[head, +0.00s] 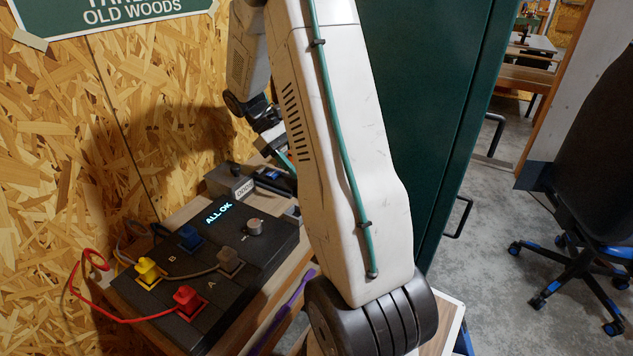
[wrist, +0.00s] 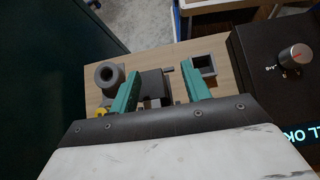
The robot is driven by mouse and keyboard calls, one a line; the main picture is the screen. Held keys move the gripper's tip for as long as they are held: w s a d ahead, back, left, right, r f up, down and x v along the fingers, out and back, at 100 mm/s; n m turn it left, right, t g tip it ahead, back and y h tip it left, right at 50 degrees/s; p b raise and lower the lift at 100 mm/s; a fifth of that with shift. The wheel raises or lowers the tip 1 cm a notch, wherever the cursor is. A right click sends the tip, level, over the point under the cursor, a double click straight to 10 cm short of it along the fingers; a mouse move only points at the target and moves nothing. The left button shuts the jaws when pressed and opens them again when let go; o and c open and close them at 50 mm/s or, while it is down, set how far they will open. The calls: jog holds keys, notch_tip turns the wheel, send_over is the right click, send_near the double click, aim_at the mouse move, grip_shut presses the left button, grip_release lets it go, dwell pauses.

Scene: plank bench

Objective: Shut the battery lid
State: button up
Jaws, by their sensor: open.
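My gripper (wrist: 160,72) is open, with its two green fingers apart above a wooden board (wrist: 222,88). A dark grey block (wrist: 154,84) shows between and below the fingers in the wrist view. I cannot tell whether it is the battery lid or its holder, nor whether the fingers touch it. A small peg sticks out beside its upper right. In the head view my arm hides most of the gripper and this area. No battery lid can be made out for certain.
A black panel (head: 249,249) reading "ALL OK" has a knob (head: 254,227) and coloured plugs. The wrist view shows a grey ring-shaped cylinder (wrist: 107,75) left of the fingers and a square grey socket (wrist: 204,66) to the right. A green cabinet (head: 420,110) stands close by.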

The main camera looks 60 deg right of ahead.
jog(key=s+a+r, duration=0.1)
jog(key=s+a, duration=0.4)
jog(key=s, duration=0.5)
jog(key=shift+a, duration=0.3)
